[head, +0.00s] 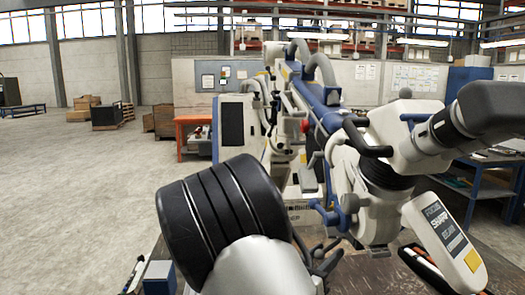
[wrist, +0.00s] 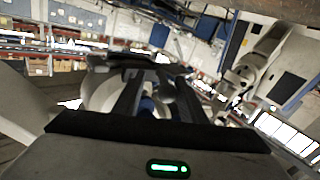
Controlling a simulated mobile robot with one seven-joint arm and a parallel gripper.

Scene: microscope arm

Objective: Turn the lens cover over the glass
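The microscope head (head: 390,140) is at the right in the head view, white and grey, with a dark eyepiece tube (head: 490,108) and a white labelled panel (head: 445,232). A small blue part (head: 345,205) sits on its lower left side. I cannot tell the lens cover or the glass apart from the other parts. In the wrist view my gripper (wrist: 157,85) has its two dark fingers apart. A pale rounded part (wrist: 100,95) and a bit of blue show behind and between them. I cannot tell whether the fingers touch anything. In the head view my arm hides most of the gripper.
The microscope's blue and white arm (head: 318,100) and its stand (head: 238,125) rise behind the head. An orange bench (head: 190,128) and a blue workbench (head: 480,185) stand farther back. Wooden crates (head: 85,103) are at the far left. The floor at left is clear.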

